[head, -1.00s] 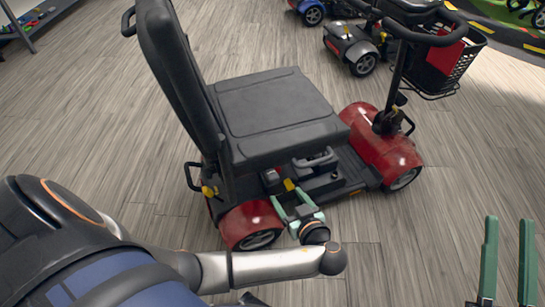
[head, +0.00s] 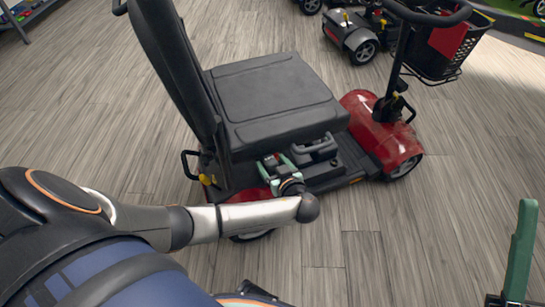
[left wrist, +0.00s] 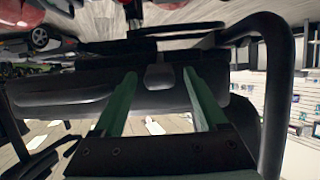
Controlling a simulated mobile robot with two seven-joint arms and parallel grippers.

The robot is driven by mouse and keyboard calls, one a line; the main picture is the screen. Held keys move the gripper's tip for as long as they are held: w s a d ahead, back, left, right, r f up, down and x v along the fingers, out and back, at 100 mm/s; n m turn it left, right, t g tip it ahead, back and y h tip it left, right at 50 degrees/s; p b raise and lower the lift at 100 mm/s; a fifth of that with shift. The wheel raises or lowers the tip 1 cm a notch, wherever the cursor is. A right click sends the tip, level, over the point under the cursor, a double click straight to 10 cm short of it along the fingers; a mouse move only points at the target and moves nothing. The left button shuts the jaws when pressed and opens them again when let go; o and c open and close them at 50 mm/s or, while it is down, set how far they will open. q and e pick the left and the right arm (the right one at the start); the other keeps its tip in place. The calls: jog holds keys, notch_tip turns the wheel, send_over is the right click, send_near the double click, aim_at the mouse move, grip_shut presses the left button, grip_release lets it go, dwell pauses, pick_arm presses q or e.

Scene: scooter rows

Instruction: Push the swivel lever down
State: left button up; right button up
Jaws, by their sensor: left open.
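The red scooter (head: 385,140) has a flat black seat (head: 270,100). My left gripper (head: 275,166) is open, low at the seat's near side, close above the scooter's rear deck. In the left wrist view its two green fingers (left wrist: 160,90) stand well apart, with a dark grey part between them farther off. I cannot tell whether the fingers touch anything. I cannot pick out the swivel lever now; the gripper and arm cover the place under the seat. One green finger of my right gripper (head: 520,240) shows at the right edge; the other is not seen.
A black carry handle (head: 318,146) stands on the deck right of my left gripper. A yellow-marked part (head: 207,179) sits by the scooter's rear. Another scooter (head: 350,35) stands behind. The wooden floor (head: 440,230) at the near right is clear.

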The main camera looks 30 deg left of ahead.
pick_arm(q)
jog(key=shift+c, duration=0.3)
grip_shut()
dwell(1.0)
